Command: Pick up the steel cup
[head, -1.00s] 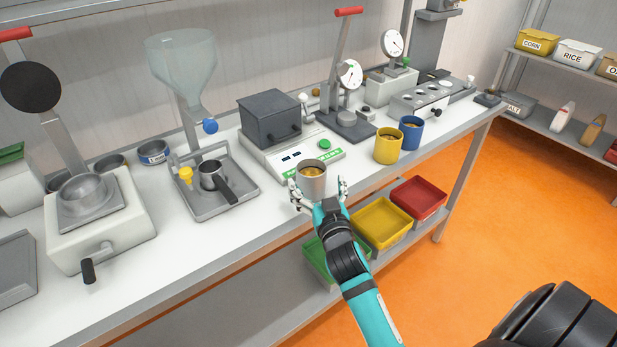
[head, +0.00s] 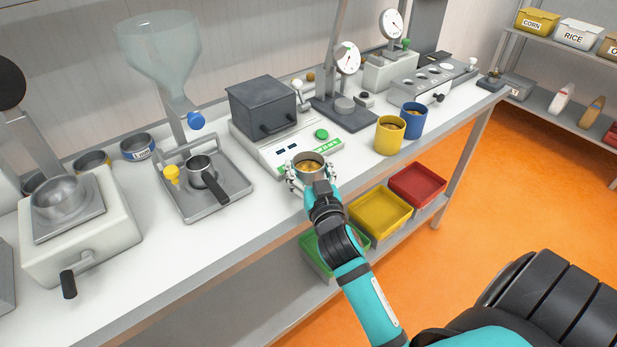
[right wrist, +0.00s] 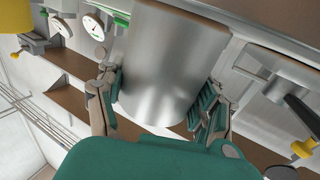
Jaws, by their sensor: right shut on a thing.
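The steel cup (head: 309,163) has grainy yellowish contents and stands upright near the front edge of the bench, in front of the scale. My right gripper (head: 310,181) is shut on it, with fingers on both sides. In the right wrist view the cup's plain metal wall (right wrist: 168,65) fills the middle, between the fingers of the right gripper (right wrist: 160,100). Whether the cup's base touches the bench is hidden. My left gripper is not in view.
A scale (head: 290,150) with a dark box stands just behind the cup. A yellow cup (head: 389,137) and a blue cup (head: 411,122) stand to the right. A tray with a small pot (head: 201,170) is to the left. Green, yellow (head: 380,213) and red bins sit below.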

